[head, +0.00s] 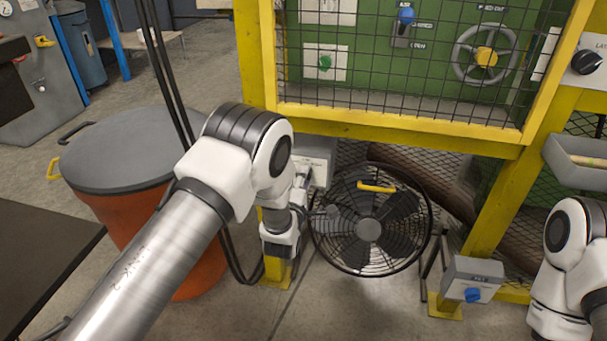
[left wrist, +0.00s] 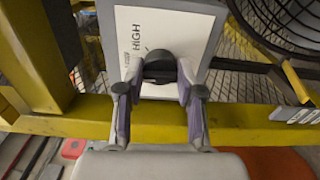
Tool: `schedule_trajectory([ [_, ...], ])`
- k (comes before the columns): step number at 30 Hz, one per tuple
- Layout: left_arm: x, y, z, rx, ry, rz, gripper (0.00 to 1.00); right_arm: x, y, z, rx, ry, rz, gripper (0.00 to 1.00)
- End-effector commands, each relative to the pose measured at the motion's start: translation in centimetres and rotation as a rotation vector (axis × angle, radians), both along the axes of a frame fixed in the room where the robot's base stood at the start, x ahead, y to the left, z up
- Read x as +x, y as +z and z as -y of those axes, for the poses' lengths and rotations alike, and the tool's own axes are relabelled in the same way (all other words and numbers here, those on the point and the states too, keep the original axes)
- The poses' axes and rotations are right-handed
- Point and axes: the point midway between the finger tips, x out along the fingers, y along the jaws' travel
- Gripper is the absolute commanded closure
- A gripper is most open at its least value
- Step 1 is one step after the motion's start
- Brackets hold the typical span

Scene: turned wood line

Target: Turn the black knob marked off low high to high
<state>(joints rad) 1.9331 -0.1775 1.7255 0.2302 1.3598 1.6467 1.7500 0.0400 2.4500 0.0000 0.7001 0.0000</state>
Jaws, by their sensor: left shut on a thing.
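The black knob (left wrist: 158,67) sits on a light panel (left wrist: 170,25) in the left wrist view. The word HIGH reads sideways above and left of it, with smaller lettering lower down, partly covered by a finger. My left gripper (left wrist: 160,82) has one finger on each side of the knob and is shut on it. Which way the knob points I cannot tell. In the head view, my left gripper (head: 301,192) is at the grey box (head: 318,155) beside the fan; my arm hides the knob there. My right arm shows at the right edge, its gripper out of view.
A black fan (head: 368,229) stands just right of my left gripper. An orange bin (head: 125,225) with a grey lid is on the left. Yellow guard frame (head: 400,130) runs above. A box with a blue knob (head: 473,295) and another black knob (head: 587,62) are at right.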

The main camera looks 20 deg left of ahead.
Motion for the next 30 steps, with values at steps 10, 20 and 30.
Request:
schedule_trajectory([
  [10,0.0,0.1,0.0,0.324,-0.001,-0.021,0.98,0.0,2.1,0.0,0.0,0.0,0.0,0.61],
  [20,0.0,0.0,0.0,0.62,-0.001,-0.039,0.98,0.0,3.3,0.0,0.0,0.0,0.0,0.61],
  [30,0.0,-0.1,0.0,0.81,-0.001,-0.049,0.98,0.0,3.9,0.0,0.0,0.0,0.0,0.61],
])
